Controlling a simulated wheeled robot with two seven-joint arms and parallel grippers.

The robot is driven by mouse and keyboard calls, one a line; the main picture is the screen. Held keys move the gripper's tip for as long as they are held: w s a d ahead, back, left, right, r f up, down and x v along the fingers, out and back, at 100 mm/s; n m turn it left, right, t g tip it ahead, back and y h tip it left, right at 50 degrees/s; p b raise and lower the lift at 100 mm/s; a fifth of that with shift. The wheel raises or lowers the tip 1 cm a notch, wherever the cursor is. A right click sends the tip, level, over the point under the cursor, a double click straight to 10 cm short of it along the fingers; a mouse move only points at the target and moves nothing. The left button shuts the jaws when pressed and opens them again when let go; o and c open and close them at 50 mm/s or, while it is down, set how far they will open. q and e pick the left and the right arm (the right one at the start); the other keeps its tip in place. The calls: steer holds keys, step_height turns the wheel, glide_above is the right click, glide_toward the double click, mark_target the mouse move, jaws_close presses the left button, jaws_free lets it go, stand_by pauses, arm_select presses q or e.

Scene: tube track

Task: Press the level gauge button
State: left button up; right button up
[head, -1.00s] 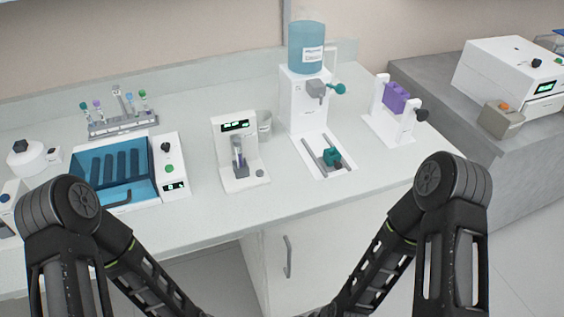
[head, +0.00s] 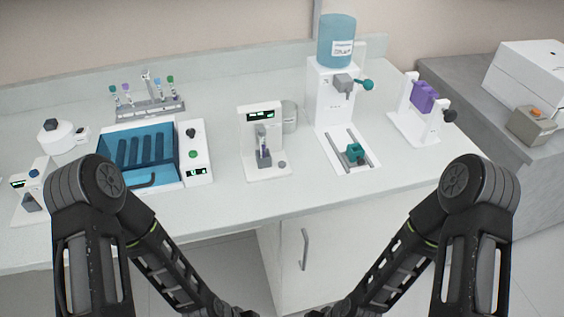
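A white upright device (head: 247,135) with a lit green display at its top stands in the middle of the bench. It looks like the level gauge, but I cannot read a label. A small tube sits upright at its grey holder. A small round grey button (head: 282,164) is at the right of its base. Both of my arms are folded in front of the bench, elbows raised and forearms running down to the bottom edge. Both grippers are out of view, and nothing of mine touches the device.
A blue-basin bath (head: 190,140), a tube rack (head: 150,106) and a smaller display device (head: 30,205) are at left. A dispenser with a blue bottle (head: 338,40) and a stand with a purple block (head: 423,97) are at right. The bench front (head: 240,200) is clear.

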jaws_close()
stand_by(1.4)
